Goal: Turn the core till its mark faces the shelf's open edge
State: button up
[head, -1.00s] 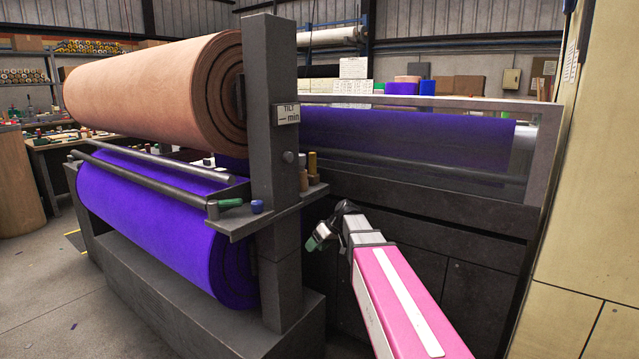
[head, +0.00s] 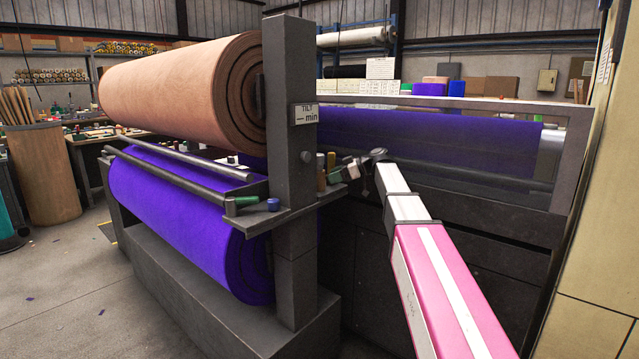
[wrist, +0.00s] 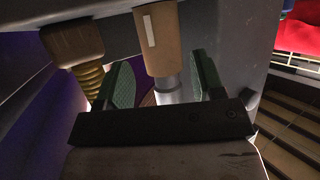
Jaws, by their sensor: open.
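The core (wrist: 163,45) is a tan tube with a silver section (wrist: 168,92), seen at the top middle of the wrist view. Its mark, a short white strip (wrist: 149,30), shows on the side facing the wrist camera. My gripper (wrist: 160,82) is open, its green-padded fingers on either side of the core with gaps to both. In the head view, my gripper (head: 348,171) is at the right end of the dark shelf (head: 262,221), by the small upright items. It is small there, and contact with the core cannot be told.
A brown piece with a yellow ribbed part (wrist: 80,55) stands close left of the core in the wrist view. A green item (head: 240,201) and a blue one (head: 273,204) lie on the shelf. The post (head: 291,120) and large felt roll (head: 185,90) are close by.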

aim_at(319, 181)
jog(key=x, duration=0.7)
jog(key=shift+c, duration=0.3)
jog(key=c, duration=0.6)
